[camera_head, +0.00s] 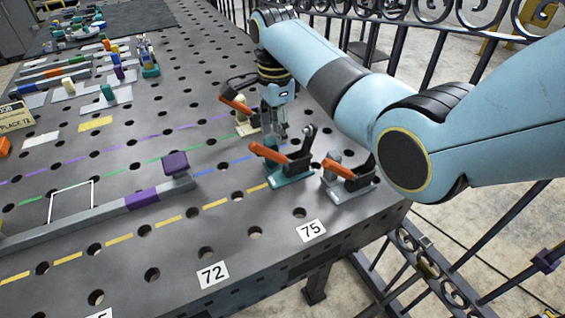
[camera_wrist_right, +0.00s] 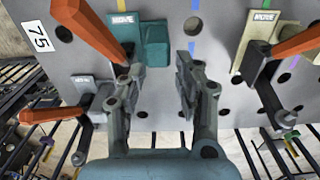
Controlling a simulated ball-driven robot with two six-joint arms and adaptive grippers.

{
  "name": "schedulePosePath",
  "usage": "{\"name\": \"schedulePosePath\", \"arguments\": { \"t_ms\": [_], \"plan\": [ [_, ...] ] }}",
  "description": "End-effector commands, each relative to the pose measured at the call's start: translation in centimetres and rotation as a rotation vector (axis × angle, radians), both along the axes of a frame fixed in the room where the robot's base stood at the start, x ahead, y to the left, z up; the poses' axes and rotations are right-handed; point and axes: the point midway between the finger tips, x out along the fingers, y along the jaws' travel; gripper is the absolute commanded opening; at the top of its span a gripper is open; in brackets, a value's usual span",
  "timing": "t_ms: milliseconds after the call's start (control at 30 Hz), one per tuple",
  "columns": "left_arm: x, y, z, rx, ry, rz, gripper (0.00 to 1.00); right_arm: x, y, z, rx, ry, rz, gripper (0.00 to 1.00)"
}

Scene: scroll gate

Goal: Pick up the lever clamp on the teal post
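The lever clamp on the teal post (camera_head: 290,178) stands near the table's right end, with an orange handle and a black arm. In the right wrist view its teal body (camera_wrist_right: 152,45) is at top, beyond the fingertips and left of the gap's middle. My right gripper (camera_head: 277,130) points down just behind this clamp in the head view. In the right wrist view the two fingers (camera_wrist_right: 160,72) are apart with nothing between them. Whether a finger touches the clamp cannot be told. My left gripper is not in view.
A cream lever clamp (camera_head: 246,128) stands close behind my right gripper, and a grey one (camera_head: 350,190) stands right of the teal one. A grey bar with a purple block (camera_head: 176,163) lies to the left. Black railings (camera_head: 440,262) stand beyond the table edge.

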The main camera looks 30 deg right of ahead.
Motion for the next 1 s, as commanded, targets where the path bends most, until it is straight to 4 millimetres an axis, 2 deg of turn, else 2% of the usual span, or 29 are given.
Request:
{"name": "schedulePosePath", "arguments": {
  "t_ms": [200, 500, 767, 1000],
  "plan": [
    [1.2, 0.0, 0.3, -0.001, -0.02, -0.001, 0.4, -0.2, 0.1, -3.4, 0.0, 0.003, 0.001, 0.33],
    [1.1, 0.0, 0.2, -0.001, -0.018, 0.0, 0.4, -0.1, 0.1, -4.0, 0.0, 0.0, 0.001, 0.33],
    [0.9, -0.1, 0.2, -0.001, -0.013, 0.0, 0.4, -0.2, 0.1, -3.9, 0.0, 0.0, 0.001, 0.0],
    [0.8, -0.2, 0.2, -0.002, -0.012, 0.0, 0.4, 0.0, 0.1, -3.8, 0.0, -0.003, 0.001, 0.0]
  ]
}}
